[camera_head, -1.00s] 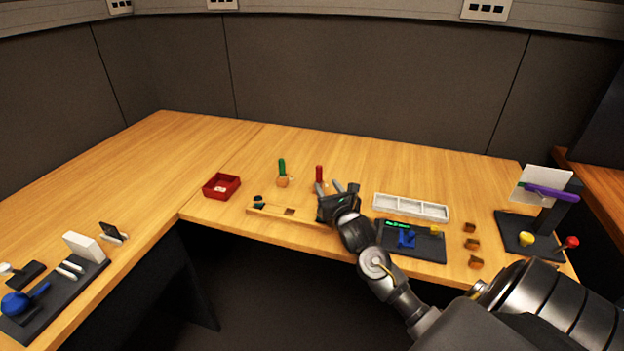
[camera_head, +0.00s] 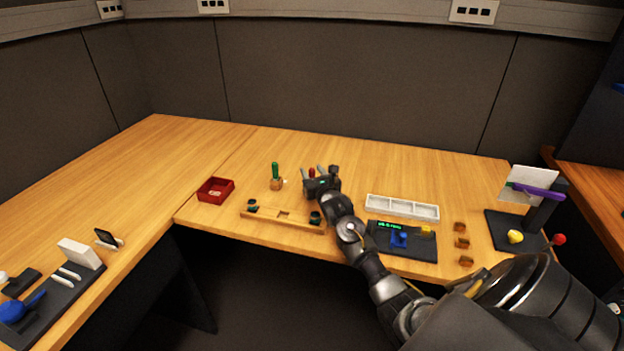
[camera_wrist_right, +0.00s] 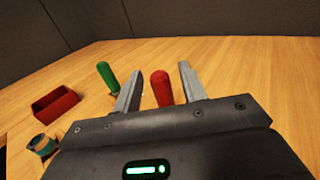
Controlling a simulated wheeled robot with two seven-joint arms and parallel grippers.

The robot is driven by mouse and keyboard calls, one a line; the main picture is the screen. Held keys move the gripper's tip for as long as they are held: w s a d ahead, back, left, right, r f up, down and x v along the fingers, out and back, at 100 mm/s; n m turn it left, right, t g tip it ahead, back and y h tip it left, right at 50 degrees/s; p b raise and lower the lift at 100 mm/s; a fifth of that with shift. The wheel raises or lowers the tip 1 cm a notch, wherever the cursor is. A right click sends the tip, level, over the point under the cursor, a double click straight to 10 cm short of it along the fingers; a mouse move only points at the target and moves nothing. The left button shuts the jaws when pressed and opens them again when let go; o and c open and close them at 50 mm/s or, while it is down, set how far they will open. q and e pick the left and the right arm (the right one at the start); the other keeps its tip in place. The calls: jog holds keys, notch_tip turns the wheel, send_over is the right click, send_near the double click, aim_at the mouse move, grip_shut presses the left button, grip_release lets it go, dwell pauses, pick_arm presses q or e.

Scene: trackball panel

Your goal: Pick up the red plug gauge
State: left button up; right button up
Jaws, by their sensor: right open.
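The red plug gauge (camera_head: 312,172) stands upright on the table, with only its red handle top showing behind my right gripper in the head view. In the right wrist view its red handle (camera_wrist_right: 161,88) stands between the two fingers, nearer the right one, with a gap on each side. Its lower part is hidden by the gripper body. My right gripper (camera_head: 319,170) is open around the handle; it also shows in the right wrist view (camera_wrist_right: 160,82). My left gripper is not in view.
A green-handled gauge (camera_head: 275,172) stands just left. A red tray (camera_head: 216,190) is farther left. A wooden rail (camera_head: 268,218) lies in front, and a white compartment tray (camera_head: 402,207) and dark panel (camera_head: 415,249) lie to the right. The table behind is clear.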

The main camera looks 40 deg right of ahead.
jog(key=shift+w+d, duration=0.15)
jog(key=shift+w, duration=0.2)
grip_shut()
